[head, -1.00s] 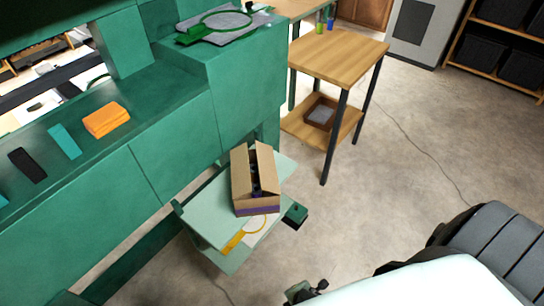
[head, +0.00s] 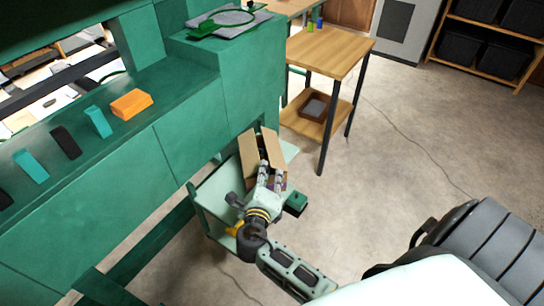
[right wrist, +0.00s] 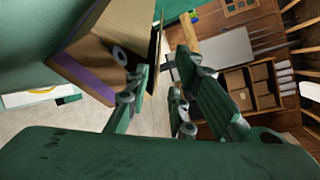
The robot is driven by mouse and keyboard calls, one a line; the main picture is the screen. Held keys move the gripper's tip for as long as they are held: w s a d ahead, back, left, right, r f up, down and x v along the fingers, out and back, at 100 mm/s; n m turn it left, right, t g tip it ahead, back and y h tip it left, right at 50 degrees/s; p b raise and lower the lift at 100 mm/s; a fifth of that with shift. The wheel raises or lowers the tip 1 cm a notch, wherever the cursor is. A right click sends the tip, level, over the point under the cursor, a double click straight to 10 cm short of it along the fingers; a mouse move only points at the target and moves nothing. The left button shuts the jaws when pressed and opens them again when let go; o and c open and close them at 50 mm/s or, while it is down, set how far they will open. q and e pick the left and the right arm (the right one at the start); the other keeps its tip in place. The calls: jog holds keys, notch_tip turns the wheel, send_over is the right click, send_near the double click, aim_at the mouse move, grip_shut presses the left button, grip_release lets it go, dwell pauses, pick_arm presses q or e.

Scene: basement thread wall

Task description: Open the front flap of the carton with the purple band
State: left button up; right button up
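The carton (head: 248,157) stands on the pale green shelf, its brown side flaps raised and dark contents showing between them. The right wrist view shows it at upper left, with its purple band (right wrist: 82,76) along the lower side. My right gripper (head: 267,170) is at the carton's near end and hides much of it in the head view. In the right wrist view the gripper's fingers (right wrist: 160,75) are apart. A thin upright cardboard edge (right wrist: 156,55) shows between them; I cannot tell whether they touch it. My left gripper is not in view.
The pale green shelf (head: 214,190) juts from the green wall unit (head: 190,150). A small dark green box (head: 296,203) sits at the shelf's right edge. A wooden table (head: 325,52) stands behind. The floor to the right is mostly clear.

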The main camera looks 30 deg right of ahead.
aim_at(272, 156)
jog(key=b+x, duration=0.1)
jog(key=x, duration=0.9)
jog(key=shift+d+f, duration=0.1)
jog(key=shift+f, duration=0.05)
grip_shut()
